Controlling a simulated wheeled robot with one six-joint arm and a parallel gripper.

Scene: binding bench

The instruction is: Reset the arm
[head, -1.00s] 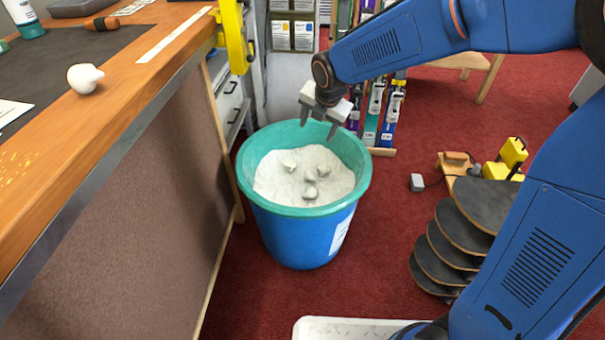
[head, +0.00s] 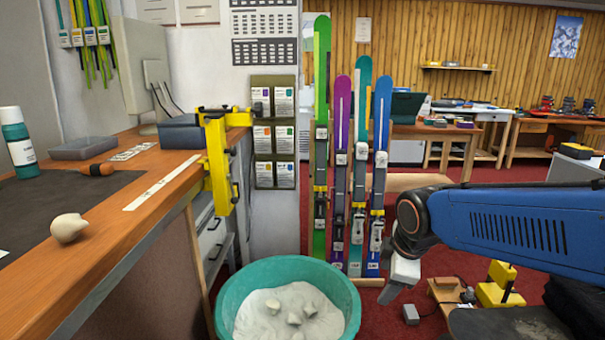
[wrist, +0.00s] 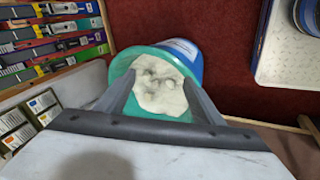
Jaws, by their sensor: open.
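My gripper (head: 392,290) hangs to the right of the teal bucket (head: 228,303) in the head view, with its fingers pointing down and little of them showing. In the wrist view my gripper (wrist: 160,88) is open, with its two dark fingers apart and nothing between them. Beyond the fingertips lies the bucket (wrist: 120,68), holding white material with several pale lumps in it. My blue arm reaches in from the right side of the head view.
A wooden bench (head: 140,215) on the left carries a pale rounded lump (head: 69,228), a bottle (head: 18,143) and a yellow clamp (head: 218,160). Upright skis (head: 340,170) stand behind the bucket. A yellow device (head: 500,285) sits on the floor at right.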

